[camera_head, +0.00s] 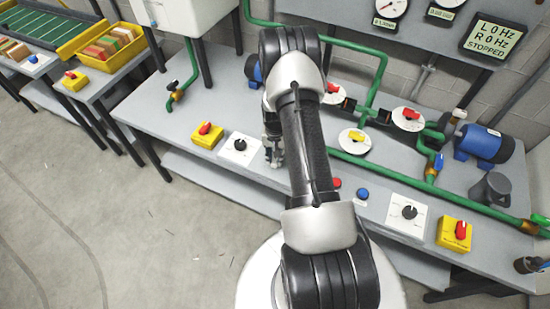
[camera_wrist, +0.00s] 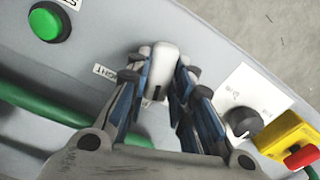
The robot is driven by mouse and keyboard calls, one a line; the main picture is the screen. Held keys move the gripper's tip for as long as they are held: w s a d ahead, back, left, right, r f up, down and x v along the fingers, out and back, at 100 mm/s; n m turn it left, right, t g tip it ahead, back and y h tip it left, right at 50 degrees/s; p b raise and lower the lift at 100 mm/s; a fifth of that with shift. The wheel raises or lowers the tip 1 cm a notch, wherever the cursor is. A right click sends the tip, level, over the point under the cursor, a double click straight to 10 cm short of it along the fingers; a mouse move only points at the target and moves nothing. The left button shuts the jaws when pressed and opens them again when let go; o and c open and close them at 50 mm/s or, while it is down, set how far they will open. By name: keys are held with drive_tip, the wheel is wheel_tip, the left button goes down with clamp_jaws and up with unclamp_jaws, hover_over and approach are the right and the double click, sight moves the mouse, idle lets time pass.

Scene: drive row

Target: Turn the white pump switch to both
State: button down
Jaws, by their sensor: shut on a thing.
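The white pump switch (camera_wrist: 161,65) shows in the wrist view as a rounded white handle between my fingers. A dark mark is on its lower end, pointing down in the picture. My gripper (camera_wrist: 167,78) is shut on the handle, one finger on each side. A label reading RIGHT (camera_wrist: 105,71) lies just left of it; the other position labels are hidden by my fingers. In the head view my gripper (camera_head: 272,155) reaches down to the bench's front strip, and the switch cannot be made out there.
A white plate with a black knob (camera_head: 240,145) and a yellow box with a red switch (camera_head: 206,135) stand left of my gripper. A green button (camera_wrist: 49,22) shows in the wrist view. Green pipes (camera_wrist: 45,110) run behind. Red and blue buttons (camera_head: 362,194) sit right of my arm.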

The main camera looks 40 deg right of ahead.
drive_tip(key=shift+m+b, duration=0.45)
drive_tip(key=shift+m, duration=1.15)
drive_tip(key=c, duration=1.4)
unclamp_jaws()
wheel_tip(320, 180, up, 12)
drive_tip(key=shift+r, duration=0.1)
